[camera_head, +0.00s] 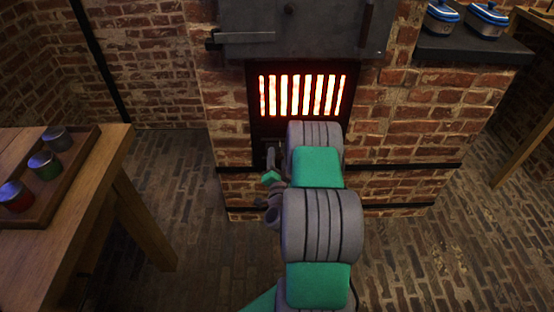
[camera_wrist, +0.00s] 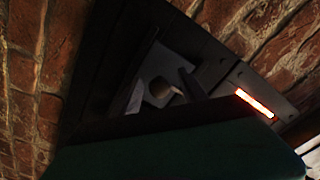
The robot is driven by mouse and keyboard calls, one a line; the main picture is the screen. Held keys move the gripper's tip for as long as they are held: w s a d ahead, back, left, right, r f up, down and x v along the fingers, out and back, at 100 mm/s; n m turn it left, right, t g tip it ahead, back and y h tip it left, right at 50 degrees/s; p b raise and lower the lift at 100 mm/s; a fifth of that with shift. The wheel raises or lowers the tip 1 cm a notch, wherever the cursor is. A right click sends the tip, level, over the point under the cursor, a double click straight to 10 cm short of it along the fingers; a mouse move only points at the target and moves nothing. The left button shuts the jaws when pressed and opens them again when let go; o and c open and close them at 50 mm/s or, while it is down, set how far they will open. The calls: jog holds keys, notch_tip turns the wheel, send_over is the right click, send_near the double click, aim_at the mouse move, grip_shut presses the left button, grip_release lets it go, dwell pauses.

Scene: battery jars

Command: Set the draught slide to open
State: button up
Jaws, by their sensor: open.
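The draught slide is set in the dark iron front (camera_head: 260,128) below the glowing grate of the brick furnace. My arm hides most of that area in the head view. My gripper (camera_head: 270,158) is at the lower left of this front, close to it. My gripper is open. I cannot tell whether the fingers touch the knob, or how far along the slide stands.
The glowing grate (camera_head: 303,95) is just above my arm, and it shows as a bright strip in the wrist view (camera_wrist: 255,102). A wooden table (camera_head: 110,150) with a tray of jars (camera_head: 45,165) stands at left. Blue-lidded pots (camera_head: 486,20) sit on a ledge at right.

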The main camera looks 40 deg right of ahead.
jog(key=shift+s, duration=0.1)
jog(key=b+v, duration=0.1)
jog(key=v, duration=0.6)
jog(key=shift+s+a, duration=0.2)
jog(key=shift+a, duration=0.1)
